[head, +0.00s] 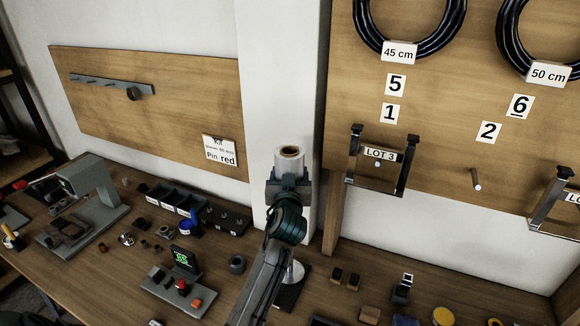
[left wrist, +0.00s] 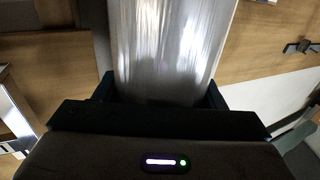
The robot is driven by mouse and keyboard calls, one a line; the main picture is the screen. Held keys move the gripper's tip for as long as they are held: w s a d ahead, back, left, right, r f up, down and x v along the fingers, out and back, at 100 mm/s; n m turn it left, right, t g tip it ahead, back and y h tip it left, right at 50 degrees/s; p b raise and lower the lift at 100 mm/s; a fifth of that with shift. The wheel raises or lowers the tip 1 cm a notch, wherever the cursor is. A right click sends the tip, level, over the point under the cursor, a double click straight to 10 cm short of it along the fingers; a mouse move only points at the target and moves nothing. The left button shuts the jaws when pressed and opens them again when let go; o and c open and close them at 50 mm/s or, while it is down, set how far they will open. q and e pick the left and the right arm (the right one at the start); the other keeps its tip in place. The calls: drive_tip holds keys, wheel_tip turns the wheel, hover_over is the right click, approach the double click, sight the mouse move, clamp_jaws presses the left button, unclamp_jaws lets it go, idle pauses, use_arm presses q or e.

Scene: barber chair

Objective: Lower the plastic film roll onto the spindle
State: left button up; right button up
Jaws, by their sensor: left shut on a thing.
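The plastic film roll (head: 289,160) is a pale cylinder with a brown core, upright in the middle of the head view. My left gripper (head: 288,183) is shut around its lower part and holds it up in front of the white pillar. In the left wrist view the shiny translucent film roll (left wrist: 170,45) fills the space between the fingers of my left gripper (left wrist: 163,92). A round silvery piece on a dark base (head: 294,272) shows partly behind my arm; I cannot tell whether it is the spindle. My right gripper is out of view.
The wooden workbench (head: 215,265) carries a control box with a green display (head: 184,260), a row of dark bins (head: 172,198) and several small parts. A grey machine (head: 95,195) stands at left. Brackets and black cable coils (head: 410,55) are on the right board.

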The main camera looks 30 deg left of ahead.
use_arm(q)
wheel_tip(320, 180, down, 28)
drive_tip(key=b, duration=2.1)
idle(1.3)
drive_tip(key=shift+s, duration=0.1)
idle(0.4)
drive_tip(key=o, duration=1.5)
drive_tip(key=shift+r, duration=0.1)
drive_tip(key=shift+c, duration=0.2)
